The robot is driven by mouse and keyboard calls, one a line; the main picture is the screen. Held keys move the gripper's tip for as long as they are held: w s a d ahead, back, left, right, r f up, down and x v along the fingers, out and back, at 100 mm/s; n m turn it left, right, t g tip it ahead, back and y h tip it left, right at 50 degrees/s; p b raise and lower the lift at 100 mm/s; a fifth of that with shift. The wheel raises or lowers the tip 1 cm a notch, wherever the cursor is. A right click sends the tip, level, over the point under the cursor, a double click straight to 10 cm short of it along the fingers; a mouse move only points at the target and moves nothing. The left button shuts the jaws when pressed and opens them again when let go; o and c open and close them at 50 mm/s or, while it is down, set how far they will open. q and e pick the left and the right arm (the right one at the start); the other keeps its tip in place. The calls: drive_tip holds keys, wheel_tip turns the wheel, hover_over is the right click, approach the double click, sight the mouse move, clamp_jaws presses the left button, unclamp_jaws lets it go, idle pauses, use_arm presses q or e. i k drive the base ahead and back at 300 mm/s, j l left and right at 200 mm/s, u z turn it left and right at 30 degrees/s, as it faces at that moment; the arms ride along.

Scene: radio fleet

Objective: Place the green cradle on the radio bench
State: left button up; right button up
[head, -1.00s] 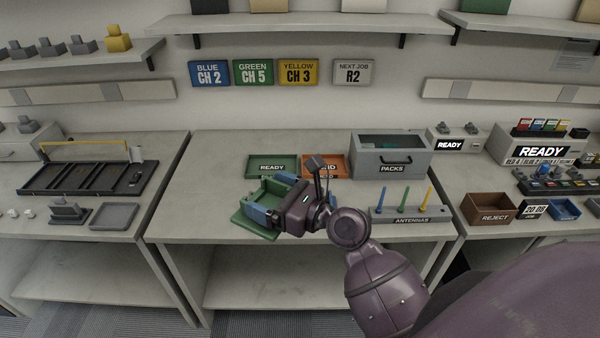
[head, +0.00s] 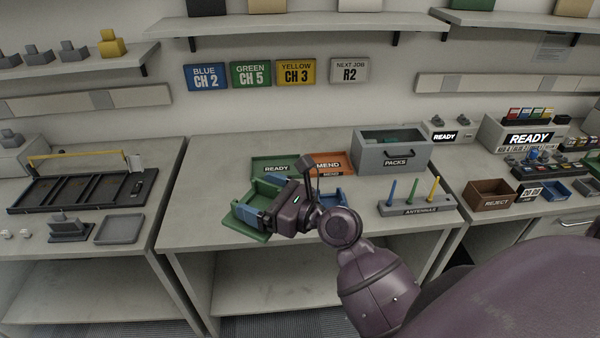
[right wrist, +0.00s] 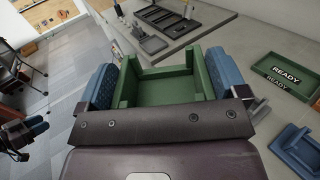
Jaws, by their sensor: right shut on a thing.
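The green cradle (head: 250,223) is a green block-like holder with raised sides, at the front left of the middle bench, the radio bench (head: 205,225). My right gripper (head: 262,202) is shut on it. In the right wrist view its blue fingers sit on either side of the cradle (right wrist: 165,90). The cradle is low over the bench top; I cannot tell whether it touches. My right gripper and wrist hide part of it. A dark part with blue pads at the left of the right wrist view looks like my left gripper (right wrist: 28,132); its opening is unclear.
Behind the cradle lie a green READY tray (head: 275,168) and an orange AMEND tray (head: 328,162). A blue cradle-like piece (right wrist: 298,147) lies right of my gripper. A grey PACKS bin (head: 392,155) and an antenna stand (head: 418,206) are further right. The bench's front left is clear.

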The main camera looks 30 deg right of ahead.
sight(212, 197)
drive_tip(key=i+j, duration=0.15)
drive_tip(key=j, duration=0.25)
drive_tip(key=i+j, duration=0.1)
drive_tip(key=j, duration=0.25)
drive_tip(key=i+j, duration=0.15)
drive_tip(key=j, duration=0.25)
